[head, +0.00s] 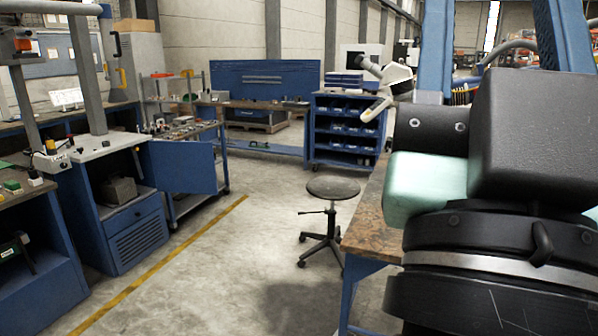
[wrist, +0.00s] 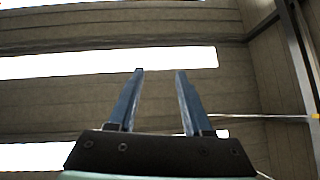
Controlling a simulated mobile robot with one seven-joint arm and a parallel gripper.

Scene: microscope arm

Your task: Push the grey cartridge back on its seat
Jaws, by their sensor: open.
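I cannot make out the grey cartridge or its seat in either view. A white microscope head (head: 392,76) with a dark eyepiece shows in the head view, above the workbench and partly hidden by my arm. My gripper (wrist: 160,72) is open and empty in the wrist view. Its two blue fingers stand apart against a grey wall or ceiling with bright window strips. The gripper's fingers do not show in the head view.
My arm covers the right of the head view and much of a brown-topped workbench (head: 371,213). A round stool (head: 333,188) stands beside it. Blue cabinets and a cart (head: 190,170) line the left. The floor (head: 215,265) between is clear.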

